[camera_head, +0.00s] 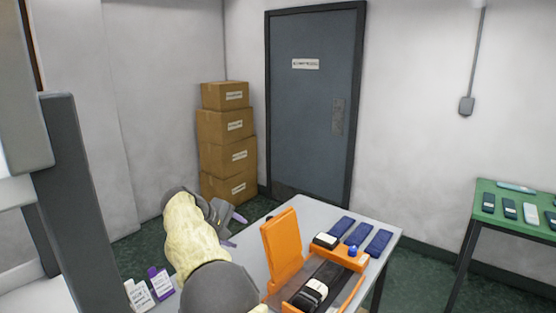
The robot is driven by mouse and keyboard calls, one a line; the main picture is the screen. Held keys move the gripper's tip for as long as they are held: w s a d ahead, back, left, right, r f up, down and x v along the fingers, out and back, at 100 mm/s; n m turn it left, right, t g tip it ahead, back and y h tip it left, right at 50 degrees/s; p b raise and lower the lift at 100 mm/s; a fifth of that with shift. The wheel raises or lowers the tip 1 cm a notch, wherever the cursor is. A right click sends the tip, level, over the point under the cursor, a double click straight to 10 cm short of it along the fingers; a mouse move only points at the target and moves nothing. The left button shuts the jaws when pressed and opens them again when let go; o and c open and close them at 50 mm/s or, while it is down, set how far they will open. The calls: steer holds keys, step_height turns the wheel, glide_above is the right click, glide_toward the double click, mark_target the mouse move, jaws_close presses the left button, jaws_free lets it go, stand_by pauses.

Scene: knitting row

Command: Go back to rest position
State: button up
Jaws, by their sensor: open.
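My gripper (237,228) is at the end of my yellow-sleeved arm, over the left part of the grey table (256,219). Its dark fingers point right and are apart, with nothing seen between them. An orange fixture (281,247) with a raised panel stands on the table, to the right of my gripper and apart from it in the picture. A dark item with a white band (308,295) lies in the fixture's lower part. My forearm hides part of the table.
Dark blue flat items (378,243) lie on the table's right side. White and purple packs (160,283) stand at lower left, beside my arm. A green table (520,188) with several small devices is at right. Cardboard boxes (224,155) are stacked by a grey door (310,120).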

steer(key=s+d+f+m+g+y, duration=0.2)
steer(key=s+d+f+m, duration=0.15)
steer(key=d, duration=0.65)
steer(key=s+d+f+m+g+y, duration=0.1)
steer(key=s+d+f+m+y, duration=0.3)
steer(key=d, duration=0.6)
steer(key=s+d+f+m, duration=0.1)
steer(key=s+d+f, duration=0.1)
steer(key=s, duration=1)
steer(key=s+d+f+m, duration=0.2)
steer(key=s+d, duration=0.3)
steer(key=s, duration=0.7)
steer(key=shift+d+g, duration=0.2)
steer(key=shift+g, duration=0.2)
